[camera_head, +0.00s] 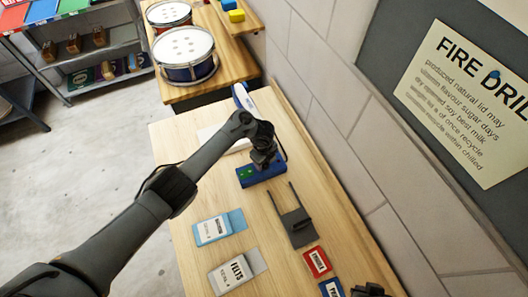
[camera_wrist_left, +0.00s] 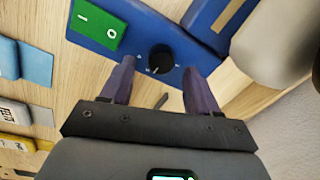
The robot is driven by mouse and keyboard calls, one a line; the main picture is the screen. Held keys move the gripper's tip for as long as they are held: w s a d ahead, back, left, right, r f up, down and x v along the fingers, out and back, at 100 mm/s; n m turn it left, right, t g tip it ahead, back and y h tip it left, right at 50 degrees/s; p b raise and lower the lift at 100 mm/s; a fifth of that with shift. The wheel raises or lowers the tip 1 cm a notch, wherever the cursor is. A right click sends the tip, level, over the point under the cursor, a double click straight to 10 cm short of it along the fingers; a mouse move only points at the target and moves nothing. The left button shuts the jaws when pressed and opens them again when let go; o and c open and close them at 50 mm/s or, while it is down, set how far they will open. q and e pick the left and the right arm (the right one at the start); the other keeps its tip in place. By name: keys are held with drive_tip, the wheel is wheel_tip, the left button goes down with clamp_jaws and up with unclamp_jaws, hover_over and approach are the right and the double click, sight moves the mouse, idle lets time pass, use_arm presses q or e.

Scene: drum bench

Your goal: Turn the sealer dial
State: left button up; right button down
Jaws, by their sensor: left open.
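The blue sealer (camera_head: 262,174) lies on the wooden bench under my left wrist in the head view. In the left wrist view its blue panel (camera_wrist_left: 138,52) carries a round black dial (camera_wrist_left: 161,58) with small white marks beside it, and a green I/O switch (camera_wrist_left: 97,27). My left gripper (camera_wrist_left: 159,69) is open, with its two fingertips on either side of the dial; whether they touch it I cannot tell. In the head view my left gripper (camera_head: 263,160) is over the sealer and hides the dial. A dark part at the bottom right edge looks like my right gripper (camera_head: 370,290), mostly cut off.
A dark two-pronged holder (camera_head: 297,226) lies close to the sealer. Light blue (camera_head: 218,227) and grey (camera_head: 236,271) packets, a red box (camera_head: 317,262) and a blue box (camera_head: 332,288) lie nearer. Drums (camera_head: 184,52) stand on a farther table. A tiled wall (camera_head: 330,110) borders the right.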

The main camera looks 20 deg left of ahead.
sight(264, 165)
use_arm(q)
wheel_tip(264, 165, up, 9)
drive_tip(key=p, duration=0.2)
drive_tip(key=shift+s+a+f, duration=0.15)
drive_tip(key=shift+s, duration=0.1)
drive_tip(key=shift+f, duration=0.1)
